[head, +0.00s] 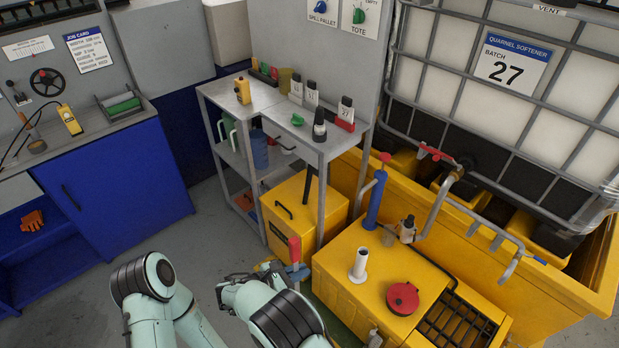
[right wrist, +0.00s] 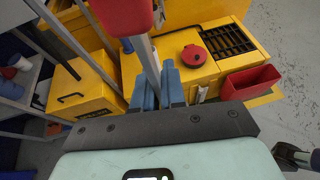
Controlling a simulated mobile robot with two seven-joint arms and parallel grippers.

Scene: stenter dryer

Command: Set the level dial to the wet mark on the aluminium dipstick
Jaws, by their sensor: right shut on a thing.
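My right gripper (head: 293,273) is shut on the aluminium dipstick (head: 294,250), whose red handle stands up above the fingers, left of the yellow sump box. In the right wrist view the grey rod of the dipstick (right wrist: 146,58) runs between the blue fingers (right wrist: 157,92), with the red handle at the top edge. No wet mark can be made out on the rod. Two dials are on the grey panel at the top: a blue knob (head: 321,7) labelled spill pallet and a green knob (head: 359,15) labelled tote. Their settings are too small to read. My left gripper is not visible.
The yellow sump box (head: 340,286) carries a white upright tube (head: 359,263), a red cap (head: 402,298) and a black grate. A grey shelf table (head: 265,112) holds bottles. A caged tote (head: 470,55) stands behind. A blue cabinet (head: 130,180) is at left, with open floor between.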

